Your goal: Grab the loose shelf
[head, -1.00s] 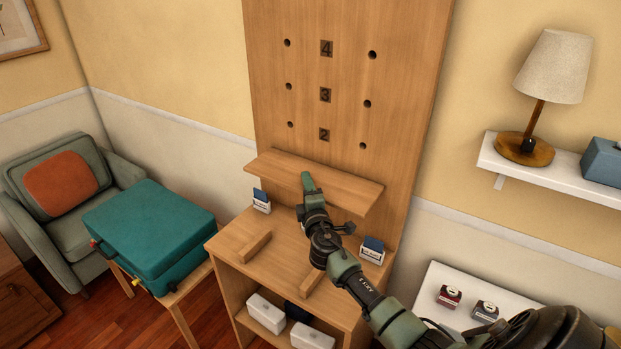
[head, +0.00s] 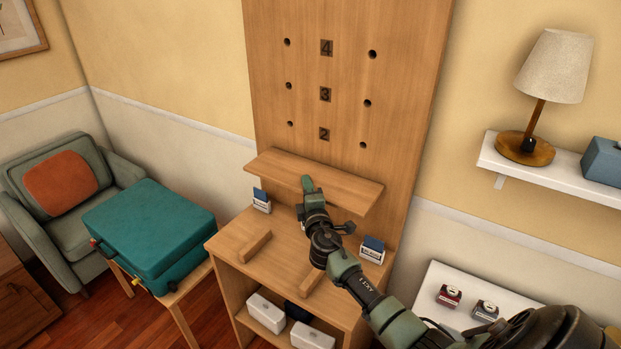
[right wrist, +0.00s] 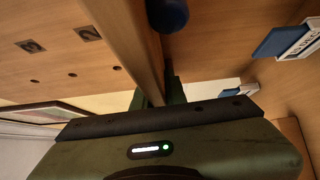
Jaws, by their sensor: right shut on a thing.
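The loose shelf (head: 345,191) is a plain wooden board lying level across the lower part of the tall wooden back panel, below the number 2. My right gripper (head: 308,184) is at the shelf's front edge near its middle and is shut on it. In the right wrist view the shelf (right wrist: 128,40) runs as a wooden edge into the jaws (right wrist: 158,92). The lower finger is partly hidden by the shelf and the gripper body. My left gripper is not in view.
Two wooden blocks lie there too. A teal case (head: 150,235) is at left. A lamp (head: 540,95) stands on a white wall shelf (head: 560,185).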

